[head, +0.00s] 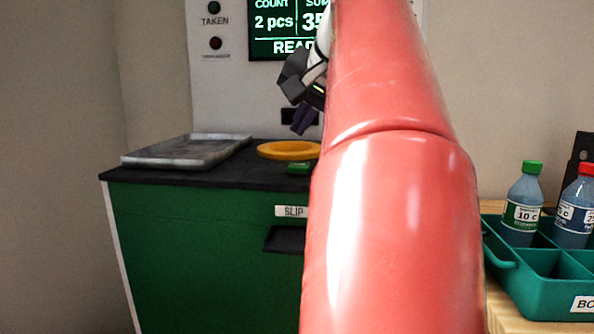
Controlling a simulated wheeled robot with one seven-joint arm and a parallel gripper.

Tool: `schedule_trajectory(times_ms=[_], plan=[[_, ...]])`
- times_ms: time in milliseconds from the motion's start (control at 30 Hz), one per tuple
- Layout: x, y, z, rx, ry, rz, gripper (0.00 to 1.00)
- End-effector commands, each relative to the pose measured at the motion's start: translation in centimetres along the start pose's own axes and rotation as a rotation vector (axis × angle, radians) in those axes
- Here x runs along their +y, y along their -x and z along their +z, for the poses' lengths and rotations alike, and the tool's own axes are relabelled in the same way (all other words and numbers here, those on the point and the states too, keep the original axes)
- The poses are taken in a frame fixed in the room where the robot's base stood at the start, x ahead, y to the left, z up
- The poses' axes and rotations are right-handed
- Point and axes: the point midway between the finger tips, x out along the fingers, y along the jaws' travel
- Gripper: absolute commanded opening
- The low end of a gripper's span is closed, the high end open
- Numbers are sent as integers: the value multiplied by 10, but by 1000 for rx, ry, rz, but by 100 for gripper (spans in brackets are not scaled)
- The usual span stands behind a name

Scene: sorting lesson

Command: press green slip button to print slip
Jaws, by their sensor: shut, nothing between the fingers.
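The green slip button (299,168) sits on the dark counter top near its front edge, just in front of an orange-yellow ring (284,149). A "SLIP" label (291,211) and a dark slot (285,239) are on the green front panel below it. My gripper (301,122) is shut and empty. It points down and shows above the ring and the button, apart from both in the picture. My red arm hides the right part of the counter and machine. No paper slip shows in the visible part of the slot.
A grey metal tray (186,151) lies on the counter at left. The screen (284,28) reads "2 pcs". At right, a teal crate (545,292) holds a green-capped bottle (522,205) and a red-capped bottle (575,208).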

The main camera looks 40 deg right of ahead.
Motion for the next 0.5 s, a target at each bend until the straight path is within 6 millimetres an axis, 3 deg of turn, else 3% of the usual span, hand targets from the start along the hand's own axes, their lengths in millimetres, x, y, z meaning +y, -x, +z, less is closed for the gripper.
schedule_trajectory(times_ms=[33,200,500], plan=[[7,-10,7,-1,-1,0,0],[14,-21,15,-2,0,0,0],[17,-24,18,-1,0,0,0]])
